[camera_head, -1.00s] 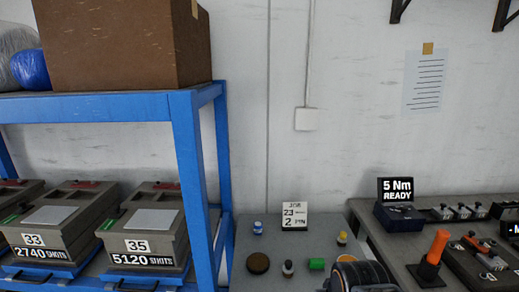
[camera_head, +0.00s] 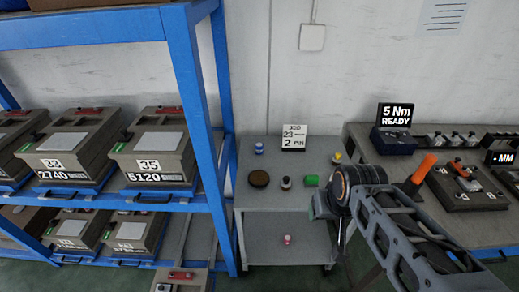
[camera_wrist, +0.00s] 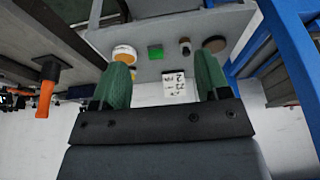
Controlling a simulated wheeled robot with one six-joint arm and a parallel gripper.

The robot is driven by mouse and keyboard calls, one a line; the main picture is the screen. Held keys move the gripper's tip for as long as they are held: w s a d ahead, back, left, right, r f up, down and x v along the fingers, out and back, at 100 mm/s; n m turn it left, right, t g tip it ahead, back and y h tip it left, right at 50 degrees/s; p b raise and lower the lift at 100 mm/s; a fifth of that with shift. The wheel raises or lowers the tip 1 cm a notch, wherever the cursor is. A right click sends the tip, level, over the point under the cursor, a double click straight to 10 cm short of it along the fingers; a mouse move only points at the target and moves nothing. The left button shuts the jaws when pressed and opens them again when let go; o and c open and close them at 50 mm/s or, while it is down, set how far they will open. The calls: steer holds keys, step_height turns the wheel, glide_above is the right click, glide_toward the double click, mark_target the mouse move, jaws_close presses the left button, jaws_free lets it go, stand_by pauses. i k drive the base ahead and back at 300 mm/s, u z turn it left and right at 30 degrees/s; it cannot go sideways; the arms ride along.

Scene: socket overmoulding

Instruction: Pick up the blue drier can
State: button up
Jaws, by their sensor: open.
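The small can with a blue top and white body (camera_head: 259,148) stands upright at the back left of the grey cart's top (camera_head: 253,205), left of the job card. It looks like the blue drier can; I cannot read its label. I cannot make it out in the wrist view, where a finger may hide it. My gripper (camera_wrist: 165,60) has two green fingers, spread apart with nothing between them. In the head view my arm is at the cart's right side, apart from the can, and its wrist hides most of the gripper.
A brown round disc (camera_head: 259,179), a dark-bodied bottle (camera_head: 286,183), a green block (camera_head: 312,180) and a yellow-topped bottle (camera_head: 337,157) share the cart top. The job card (camera_head: 294,137) stands at the back. A blue rack (camera_head: 190,110) borders the left; a workbench (camera_head: 365,150) borders the right.

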mark_target(258, 146)
steer(key=u, duration=0.1)
steer(key=k, duration=0.7)
steer(key=z, duration=0.35)
steer(key=i, duration=1.1)
steer(key=u, duration=1.7)
